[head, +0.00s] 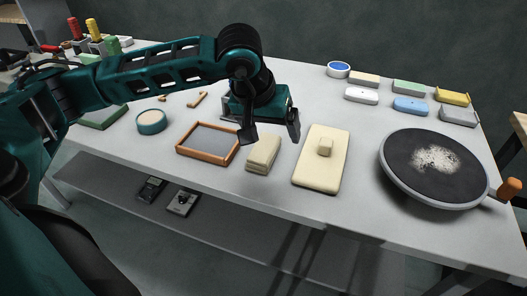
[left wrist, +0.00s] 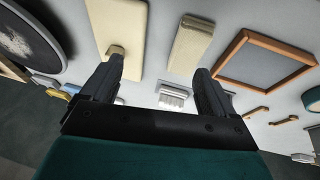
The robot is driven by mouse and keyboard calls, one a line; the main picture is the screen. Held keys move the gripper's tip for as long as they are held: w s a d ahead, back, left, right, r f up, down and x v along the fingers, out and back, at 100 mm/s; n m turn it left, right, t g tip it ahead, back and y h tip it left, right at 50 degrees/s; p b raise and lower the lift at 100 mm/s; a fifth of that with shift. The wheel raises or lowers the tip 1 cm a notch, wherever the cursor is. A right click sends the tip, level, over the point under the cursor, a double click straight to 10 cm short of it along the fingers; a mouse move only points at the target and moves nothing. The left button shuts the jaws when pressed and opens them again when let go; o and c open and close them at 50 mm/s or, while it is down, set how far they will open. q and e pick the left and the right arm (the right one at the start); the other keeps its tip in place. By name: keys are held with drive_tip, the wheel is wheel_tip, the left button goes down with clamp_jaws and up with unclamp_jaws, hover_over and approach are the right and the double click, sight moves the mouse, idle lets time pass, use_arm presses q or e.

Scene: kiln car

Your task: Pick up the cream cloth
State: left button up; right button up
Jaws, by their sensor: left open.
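The cream cloth (head: 263,154) looks like a folded, thick rectangular pad. It lies on the white table between a wood-framed panel and a cream board. My left gripper (head: 271,130) is open and empty, its fingers pointing down above the table just behind the cloth. In the left wrist view the cloth (left wrist: 191,42) lies beyond the open fingers of the left gripper (left wrist: 157,72), apart from them. My right gripper is in neither view.
The cream board (head: 309,170) with a knob lies close right of the cloth, the wood-framed panel (head: 181,151) close left. A round dark disc (head: 408,158) stands farther right. Several coloured blocks, including a blue one (head: 410,106), lie at the back right. The table's front edge is near the cloth.

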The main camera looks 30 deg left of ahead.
use_arm(q)
drive_tip(key=a+y, duration=0.2)
drive_tip(key=a, duration=0.2)
hover_over(264, 146)
drive_tip(key=s, duration=0.2)
drive_tip(key=f, duration=0.5)
drive_tip(key=shift+w+d+f+b, duration=0.15)
drive_tip(key=shift+d+f+b, duration=0.1)
drive_tip(key=shift+f+b, duration=0.05)
drive_tip(key=shift+x, duration=2.9)
drive_tip(key=shift+f, duration=0.2)
drive_tip(key=c, duration=1.1)
